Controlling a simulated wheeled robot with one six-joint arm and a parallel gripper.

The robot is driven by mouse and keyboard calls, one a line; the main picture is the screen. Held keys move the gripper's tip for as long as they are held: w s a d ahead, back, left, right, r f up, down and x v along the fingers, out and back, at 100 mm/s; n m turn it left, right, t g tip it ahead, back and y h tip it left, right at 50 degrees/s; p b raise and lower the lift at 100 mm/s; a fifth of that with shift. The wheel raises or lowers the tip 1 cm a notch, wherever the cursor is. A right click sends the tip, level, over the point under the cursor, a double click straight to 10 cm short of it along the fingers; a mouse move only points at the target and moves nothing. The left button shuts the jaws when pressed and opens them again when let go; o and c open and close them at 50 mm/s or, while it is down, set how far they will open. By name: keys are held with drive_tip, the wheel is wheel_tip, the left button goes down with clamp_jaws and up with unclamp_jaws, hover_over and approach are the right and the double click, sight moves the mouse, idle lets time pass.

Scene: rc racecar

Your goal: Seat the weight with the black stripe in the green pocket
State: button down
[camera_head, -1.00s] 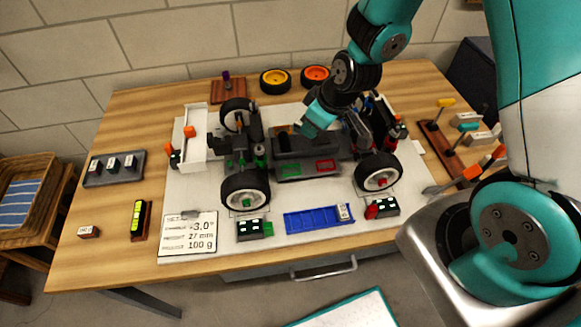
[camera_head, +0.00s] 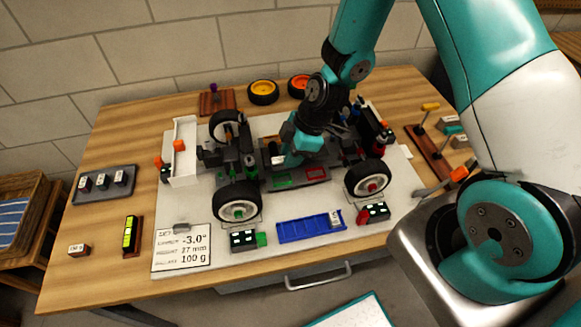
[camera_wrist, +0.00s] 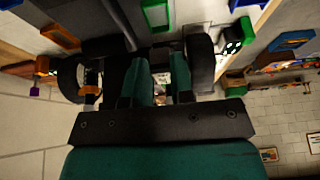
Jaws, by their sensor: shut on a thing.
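The green pocket (camera_head: 282,182) is a green-rimmed recess in the grey tray on the car's chassis, left of a red-rimmed pocket (camera_head: 316,173). My gripper (camera_head: 280,158) is low over the chassis, just behind the green pocket. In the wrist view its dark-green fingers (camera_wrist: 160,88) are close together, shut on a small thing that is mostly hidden. A small pale part (camera_wrist: 158,97) shows between them. I take it for a weight, but I cannot make out a black stripe. I cannot tell whether it touches the chassis.
The car's wheels, such as the front-left one (camera_head: 238,201), stand around the chassis. A dark tray (camera_head: 88,194) with several small blocks is at the far left. A blue tray (camera_head: 300,229) with a pale block (camera_head: 335,219) lies in front. A printed card (camera_head: 182,247) lies front left.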

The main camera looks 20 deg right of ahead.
wheel_tip(320, 180, down, 6)
drive_tip(key=shift+r, duration=0.15)
drive_tip(key=c, duration=1)
unclamp_jaws()
drive_tip(key=w+b+v, duration=0.1)
drive_tip(key=v, duration=1.1)
drive_tip(key=s+a+r+m, duration=0.2)
drive_tip(key=s+a+r, duration=0.1)
drive_tip(key=r, duration=0.3)
drive_tip(key=s+a+r+m, duration=0.1)
drive_tip(key=s+a+r, duration=0.2)
drive_tip(key=r, duration=0.2)
drive_tip(key=s+a+r+m, duration=0.1)
drive_tip(key=s+r+m, duration=0.1)
drive_tip(key=s+r, duration=0.1)
drive_tip(key=s+a+r+m, duration=0.1)
drive_tip(key=s+r+m, duration=0.1)
drive_tip(key=s, duration=0.4)
drive_tip(key=s+a+r+m, duration=0.1)
drive_tip(key=s+r, duration=0.3)
drive_tip(key=shift+s+a+r+m+g, duration=0.15)
drive_tip(key=shift+a+r+m+g, duration=0.05)
drive_tip(key=shift+m+g, duration=0.2)
